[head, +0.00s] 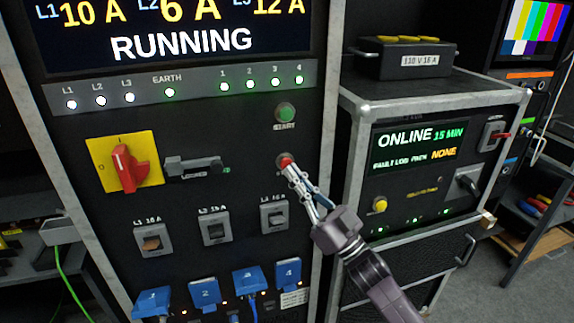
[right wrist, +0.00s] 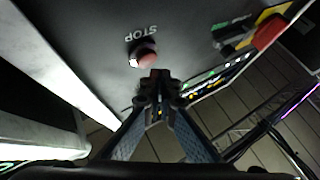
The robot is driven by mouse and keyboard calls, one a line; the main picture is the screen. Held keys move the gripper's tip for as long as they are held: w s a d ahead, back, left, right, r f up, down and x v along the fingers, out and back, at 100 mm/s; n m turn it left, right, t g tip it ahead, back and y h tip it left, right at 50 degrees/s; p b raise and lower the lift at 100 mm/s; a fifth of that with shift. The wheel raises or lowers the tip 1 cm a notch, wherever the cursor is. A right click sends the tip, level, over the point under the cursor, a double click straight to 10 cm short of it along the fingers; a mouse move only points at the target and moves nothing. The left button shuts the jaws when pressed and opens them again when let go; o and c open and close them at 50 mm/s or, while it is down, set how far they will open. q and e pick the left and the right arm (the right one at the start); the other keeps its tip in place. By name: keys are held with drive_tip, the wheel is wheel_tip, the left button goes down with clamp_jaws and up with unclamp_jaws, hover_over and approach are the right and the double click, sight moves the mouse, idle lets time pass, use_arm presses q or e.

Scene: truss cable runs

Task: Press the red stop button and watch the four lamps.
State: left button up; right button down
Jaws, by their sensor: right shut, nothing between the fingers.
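The red stop button (head: 286,160) sits on the black panel below the green start button (head: 285,113). My right gripper (head: 291,171) is shut and empty, its fingertips right at the stop button. In the right wrist view the stop button (right wrist: 144,54), under an upside-down STOP label, lies just beyond the closed fingertips (right wrist: 155,82). I cannot tell whether they touch it. The screen (head: 180,30) above reads RUNNING. My left gripper is not in view.
A red rotary switch (head: 124,168) on a yellow plate and a grey latch (head: 194,167) are left of the button. Breakers and blue plugs (head: 204,292) are below. A second cabinet (head: 430,150) reading ONLINE stands close on the right.

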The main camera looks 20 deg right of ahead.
drive_tip(key=shift+w, duration=0.45)
drive_tip(key=shift+w, duration=0.35)
idle(0.7)
drive_tip(key=shift+s, duration=0.8)
drive_tip(key=shift+s+p, duration=0.1)
drive_tip(key=shift+p, duration=0.2)
drive_tip(key=s+p, duration=0.2)
drive_tip(key=s, duration=0.3)
